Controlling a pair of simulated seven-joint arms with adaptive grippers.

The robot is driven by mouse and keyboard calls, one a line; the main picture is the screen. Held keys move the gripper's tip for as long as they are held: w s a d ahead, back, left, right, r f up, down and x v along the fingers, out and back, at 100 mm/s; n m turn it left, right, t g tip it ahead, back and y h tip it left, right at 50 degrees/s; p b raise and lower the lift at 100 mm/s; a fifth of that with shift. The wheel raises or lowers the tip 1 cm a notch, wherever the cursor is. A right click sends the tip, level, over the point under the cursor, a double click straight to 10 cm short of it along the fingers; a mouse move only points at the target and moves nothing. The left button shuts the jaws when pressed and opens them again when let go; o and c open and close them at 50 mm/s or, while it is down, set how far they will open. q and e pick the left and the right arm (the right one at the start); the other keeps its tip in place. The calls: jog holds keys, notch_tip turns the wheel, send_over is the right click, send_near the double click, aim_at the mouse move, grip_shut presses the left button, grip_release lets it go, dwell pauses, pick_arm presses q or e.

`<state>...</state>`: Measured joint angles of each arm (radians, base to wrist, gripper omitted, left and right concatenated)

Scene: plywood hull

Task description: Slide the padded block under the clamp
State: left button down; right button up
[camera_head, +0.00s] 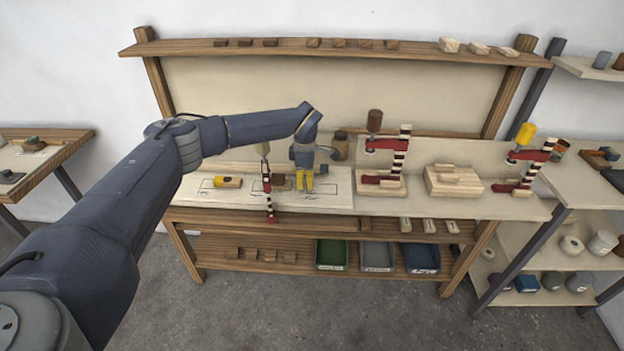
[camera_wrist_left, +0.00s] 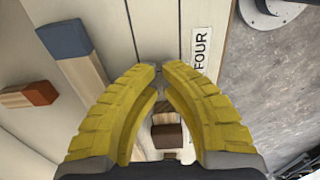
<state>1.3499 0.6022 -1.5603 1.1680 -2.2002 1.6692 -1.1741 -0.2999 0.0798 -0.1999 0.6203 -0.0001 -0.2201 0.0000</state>
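My left gripper (camera_head: 305,188) points down over the bench beside a red clamp with a striped bar (camera_head: 268,190). Its yellow fingers show in the left wrist view (camera_wrist_left: 160,68), with the tips close together and nothing visibly gripped. A small wooden block with a brown part (camera_head: 281,184) lies between the clamp and the fingers. In the wrist view a block with a dark brown end (camera_wrist_left: 168,135) shows between the fingers, partly hidden; I cannot tell whether they touch it. I cannot be sure which block is the padded one. My right gripper is not in view.
A block with a yellow end (camera_head: 228,182) lies left of the clamp. Another red clamp (camera_head: 385,160) and a wooden fixture (camera_head: 453,181) stand to the right. The wrist view shows a blue-ended block (camera_wrist_left: 65,40), an orange-ended block (camera_wrist_left: 30,95) and a "FOUR" label (camera_wrist_left: 201,50).

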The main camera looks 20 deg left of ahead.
aim_at(290, 182)
pick_arm(q)
jog(key=shift+s+a, duration=0.3)
jog(key=shift+a, duration=0.5)
jog(key=shift+s+a, duration=0.3)
jog(key=shift+a, duration=0.5)
jog(key=shift+s+a, duration=0.25)
jog(key=shift+a, duration=0.55)
jog(key=shift+w+d, duration=0.1)
jog(key=shift+d, duration=0.1)
